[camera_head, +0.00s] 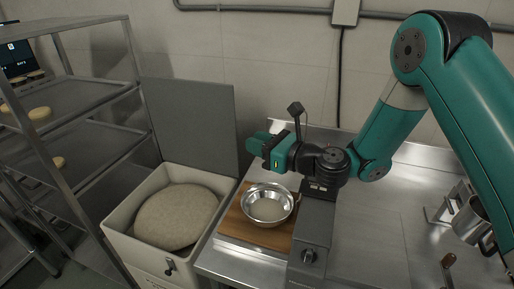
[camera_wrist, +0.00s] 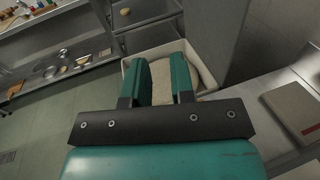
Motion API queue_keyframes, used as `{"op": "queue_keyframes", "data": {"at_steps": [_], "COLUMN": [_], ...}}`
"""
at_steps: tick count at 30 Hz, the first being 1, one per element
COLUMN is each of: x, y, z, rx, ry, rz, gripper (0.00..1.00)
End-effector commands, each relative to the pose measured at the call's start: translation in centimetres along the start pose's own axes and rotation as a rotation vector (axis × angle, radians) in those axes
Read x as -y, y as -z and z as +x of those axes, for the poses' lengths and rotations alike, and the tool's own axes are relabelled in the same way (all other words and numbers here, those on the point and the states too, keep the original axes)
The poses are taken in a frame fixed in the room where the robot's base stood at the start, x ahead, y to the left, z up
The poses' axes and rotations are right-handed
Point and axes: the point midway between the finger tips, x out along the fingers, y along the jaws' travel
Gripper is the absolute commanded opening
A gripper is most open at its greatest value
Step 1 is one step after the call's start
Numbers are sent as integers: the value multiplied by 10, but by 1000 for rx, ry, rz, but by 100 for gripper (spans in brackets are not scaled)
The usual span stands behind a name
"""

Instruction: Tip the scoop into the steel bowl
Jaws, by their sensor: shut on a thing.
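The steel bowl (camera_head: 268,204), round and shiny, stands upright on a wooden board on the steel counter. My gripper (camera_head: 259,145) is above the bowl and slightly behind it, its fingers pointing left, apart from the bowl. In the wrist view my gripper's two green fingers (camera_wrist: 160,82) stand a little apart with a pale strip between them. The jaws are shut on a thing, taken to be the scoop. The scoop's shape and contents cannot be made out in either view. The bowl's inside looks pale at the bottom; whether it holds anything I cannot tell.
A white bin (camera_head: 122,244) holding a pale mound (camera_head: 176,217) stands left of the counter, its grey lid (camera_head: 190,120) raised behind. A tray rack (camera_head: 85,100) is at far left. A metal jug (camera_head: 470,222) stands at right. The counter's middle (camera_head: 375,230) is clear.

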Motion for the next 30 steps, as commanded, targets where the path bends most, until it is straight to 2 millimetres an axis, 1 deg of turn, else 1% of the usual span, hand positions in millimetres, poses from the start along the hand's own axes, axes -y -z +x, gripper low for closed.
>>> {"op": "queue_keyframes", "data": {"at_steps": [4,30], "x": [0,0], "y": [2,2], "z": [-1,-9], "rx": [11,74], "ry": [1,0], "rz": [0,0], "gripper": [0,0]}}
